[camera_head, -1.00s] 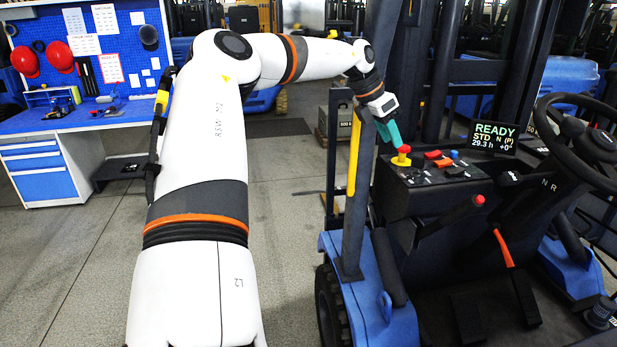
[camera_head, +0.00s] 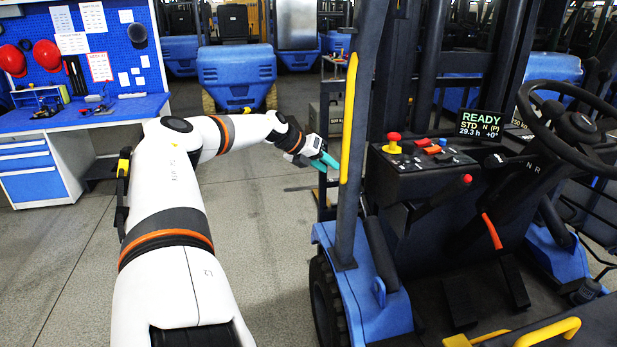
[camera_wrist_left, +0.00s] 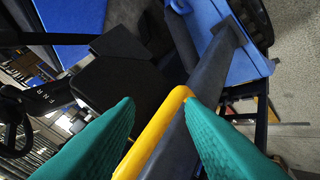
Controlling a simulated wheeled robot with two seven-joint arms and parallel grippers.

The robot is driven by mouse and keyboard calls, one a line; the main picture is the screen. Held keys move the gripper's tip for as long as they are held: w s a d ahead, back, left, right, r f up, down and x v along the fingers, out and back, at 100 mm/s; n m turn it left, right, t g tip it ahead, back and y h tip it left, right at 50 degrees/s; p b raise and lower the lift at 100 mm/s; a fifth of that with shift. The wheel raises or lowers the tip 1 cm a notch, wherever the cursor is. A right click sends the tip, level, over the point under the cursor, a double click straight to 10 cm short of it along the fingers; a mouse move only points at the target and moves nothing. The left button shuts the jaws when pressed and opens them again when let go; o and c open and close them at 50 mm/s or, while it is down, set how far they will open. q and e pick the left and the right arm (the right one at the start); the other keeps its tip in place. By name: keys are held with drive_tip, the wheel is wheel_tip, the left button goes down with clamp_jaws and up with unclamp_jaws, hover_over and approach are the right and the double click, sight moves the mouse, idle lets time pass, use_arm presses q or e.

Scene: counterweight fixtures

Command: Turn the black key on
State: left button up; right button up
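The control panel (camera_head: 415,180) of the blue forklift is right of centre in the head view. It carries a red mushroom button (camera_head: 393,137) on a yellow base, red switches (camera_head: 423,142) and small dark parts. The black key is too small to pick out with certainty among these. My left gripper (camera_head: 328,161) is left of the panel, beside the forklift's yellow grab handle (camera_head: 348,120). In the left wrist view its two teal fingers (camera_wrist_left: 160,105) are apart, with the yellow handle showing in the gap; contact cannot be told. My right gripper is out of view.
The display (camera_head: 487,126) reads READY, STD N (P), 29.3 h. A dark post (camera_head: 362,90) bearing the yellow handle stands between my left gripper and the panel. The steering wheel (camera_head: 570,125) and a red-tipped lever (camera_head: 467,179) are to the right. Open floor (camera_head: 270,250) lies left.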

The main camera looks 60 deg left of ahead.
use_arm(q)
drive_tip(key=s+a+f+n+t+y, duration=0.1)
drive_tip(key=s+a+f+n, duration=0.2)
drive_tip(key=f, duration=0.4)
drive_tip(key=shift+a, duration=0.15)
drive_tip(key=shift+s, duration=0.1)
